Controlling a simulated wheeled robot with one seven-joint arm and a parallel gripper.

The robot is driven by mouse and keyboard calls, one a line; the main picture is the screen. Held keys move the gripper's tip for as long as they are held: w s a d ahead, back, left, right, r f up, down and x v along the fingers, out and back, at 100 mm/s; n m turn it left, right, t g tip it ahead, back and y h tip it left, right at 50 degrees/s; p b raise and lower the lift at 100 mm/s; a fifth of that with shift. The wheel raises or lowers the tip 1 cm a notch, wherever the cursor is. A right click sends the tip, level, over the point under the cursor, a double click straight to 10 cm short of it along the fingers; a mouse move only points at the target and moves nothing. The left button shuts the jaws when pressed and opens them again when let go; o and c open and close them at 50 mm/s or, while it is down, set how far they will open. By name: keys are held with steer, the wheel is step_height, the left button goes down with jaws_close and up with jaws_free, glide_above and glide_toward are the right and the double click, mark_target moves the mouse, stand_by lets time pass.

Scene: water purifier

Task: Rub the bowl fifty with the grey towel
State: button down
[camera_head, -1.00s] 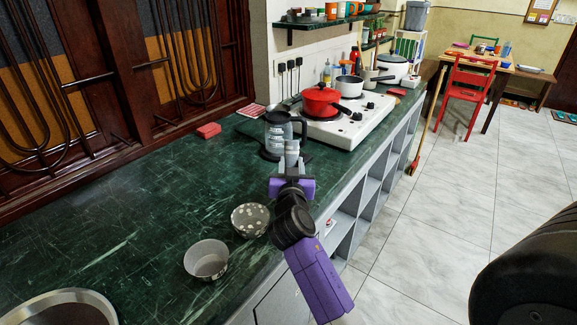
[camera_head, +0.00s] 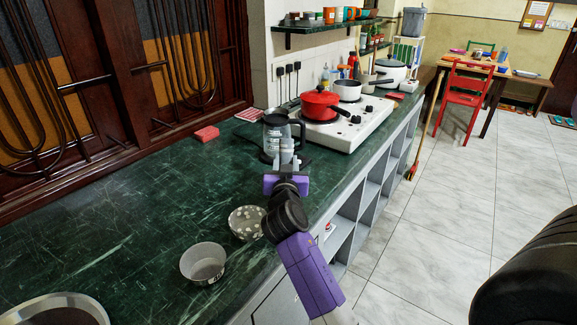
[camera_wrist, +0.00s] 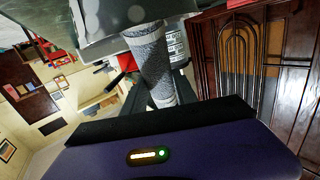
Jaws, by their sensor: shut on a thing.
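A grey rolled towel (camera_wrist: 152,62) stands up from my gripper (camera_wrist: 160,98) in the wrist view. My gripper is shut on it. In the head view my gripper (camera_head: 286,166) is above the counter's front part, with the towel (camera_head: 287,152) showing in front of the kettle. A plain grey bowl (camera_head: 203,263) and a dark bowl with pale spots (camera_head: 248,222) stand on the green counter, nearer than my gripper and to its left. Both look empty. I cannot tell which is bowl fifty; no label is readable.
A dark kettle (camera_head: 277,135) stands close behind the towel. A white stove (camera_head: 345,125) with a red pot (camera_head: 320,104) lies beyond. A round basin (camera_head: 60,308) is at lower left. The green counter (camera_head: 120,225) left of the bowls is clear.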

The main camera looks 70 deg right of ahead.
steer(key=shift+w+a+f, duration=0.1)
steer(key=shift+w+a, duration=0.2)
steer(key=shift+a, duration=0.1)
steer(key=shift+a+b, duration=0.35)
steer(key=shift+b, duration=0.05)
steer(key=shift+s+a, duration=0.4)
steer(key=shift+s, duration=0.5)
steer(key=shift+s+d, duration=0.3)
steer(key=shift+d, duration=0.15)
steer(key=shift+d, duration=0.2)
